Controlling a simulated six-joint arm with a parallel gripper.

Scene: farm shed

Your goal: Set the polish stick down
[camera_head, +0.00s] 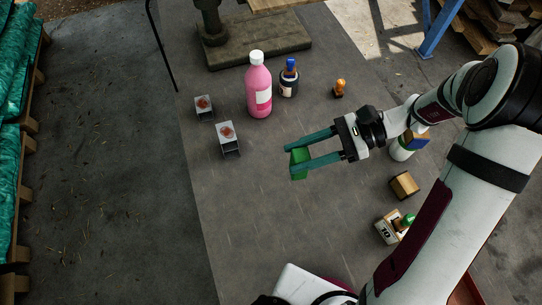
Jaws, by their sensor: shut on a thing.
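A green block, which I take for the polish stick (299,158), is between the two teal fingers of my gripper (290,162). My gripper is shut on it, reaching in from the right over the middle of the grey mat (240,215). The fingers cover part of the stick's sides. I cannot tell from this one view whether the stick touches the mat or hangs a little above it.
The mat's left front is clear.

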